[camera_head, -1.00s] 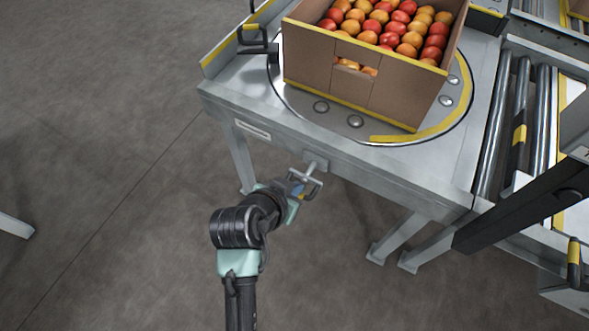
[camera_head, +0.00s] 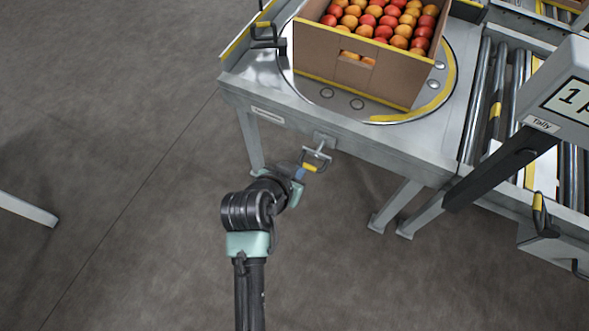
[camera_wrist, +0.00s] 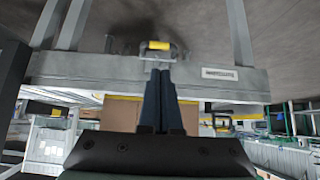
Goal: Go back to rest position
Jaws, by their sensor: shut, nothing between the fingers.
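My gripper (camera_head: 300,174) is shut and empty, low in front of the turntable bench (camera_head: 400,158). Its fingertips are close to a pull handle with a yellow grip (camera_head: 310,167) that hangs from the bench's front edge. Contact cannot be told. In the wrist view the two dark fingers (camera_wrist: 158,74) lie together, with the yellow grip (camera_wrist: 159,45) just beyond their tips and the bench's front edge behind. My arm is stretched forward from the bottom of the head view.
A roller conveyor (camera_head: 498,85) and a display marked Tally (camera_head: 570,95) stand at the right. Bench legs (camera_head: 393,208) reach the floor. Open grey floor (camera_head: 110,130) lies to the left.

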